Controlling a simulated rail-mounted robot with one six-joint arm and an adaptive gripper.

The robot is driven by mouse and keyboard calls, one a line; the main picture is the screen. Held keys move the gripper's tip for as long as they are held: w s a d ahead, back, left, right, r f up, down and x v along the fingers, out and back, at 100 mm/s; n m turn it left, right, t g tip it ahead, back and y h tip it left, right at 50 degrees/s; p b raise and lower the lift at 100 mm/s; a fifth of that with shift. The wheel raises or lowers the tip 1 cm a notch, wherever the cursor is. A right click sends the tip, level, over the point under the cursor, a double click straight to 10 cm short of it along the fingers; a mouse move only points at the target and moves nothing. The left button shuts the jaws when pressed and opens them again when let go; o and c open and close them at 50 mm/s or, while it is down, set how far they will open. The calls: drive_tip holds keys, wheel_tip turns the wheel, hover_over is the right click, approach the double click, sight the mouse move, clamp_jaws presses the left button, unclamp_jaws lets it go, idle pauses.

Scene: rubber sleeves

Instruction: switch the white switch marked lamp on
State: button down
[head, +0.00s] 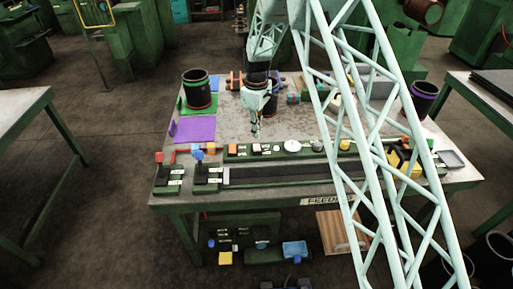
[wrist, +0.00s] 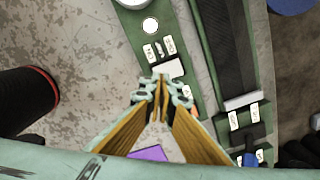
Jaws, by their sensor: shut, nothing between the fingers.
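A small white rectangular switch (wrist: 174,68) sits on the green control panel (wrist: 183,20) in the wrist view, with small white labels (wrist: 150,53) beside it, too small to read. In the head view the white switch (head: 266,148) appears on the panel's left half, between an orange control and a round white button. My gripper (head: 255,133) points down above the table, just behind the panel. In the wrist view its fingertips (wrist: 161,82) are together and empty, close to the switch in the picture. Whether they touch it I cannot tell.
A dark belt (wrist: 232,50) runs alongside. Lever boxes (head: 208,173) stand at the front left.

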drive_tip(key=shift+r+p, duration=0.3)
drive_tip(key=shift+r, duration=0.8)
wheel_tip(320, 180, up, 20)
drive_tip(key=m+t+b, duration=0.1)
drive_tip(key=m+b, duration=0.1)
drive_tip(key=m, duration=0.1)
hover_over(257, 145)
drive_tip(key=s+d, duration=0.8)
drive_tip(key=s+d+r+m, duration=0.3)
drive_tip(key=s+d+r, duration=0.4)
drive_tip(key=s+r, duration=0.55)
drive_tip(key=s+d+r+m+t+b, duration=0.1)
drive_tip(key=s+d+r+m, duration=0.15)
drive_tip(key=s, duration=0.75)
drive_tip(key=s+d+r+m+t+b, duration=0.1)
drive_tip(key=s+d+r+b, duration=0.2)
drive_tip(key=s, duration=0.6)
drive_tip(key=s+d+f+m, duration=0.1)
drive_tip(key=s+d+m, duration=0.1)
drive_tip(key=s, duration=0.8)
drive_tip(key=s+d+f+m+t, duration=0.1)
drive_tip(key=s+d+m, duration=0.1)
drive_tip(key=s, duration=0.8)
drive_tip(key=shift+d+f, duration=0.15)
drive_tip(key=shift+f, duration=0.1)
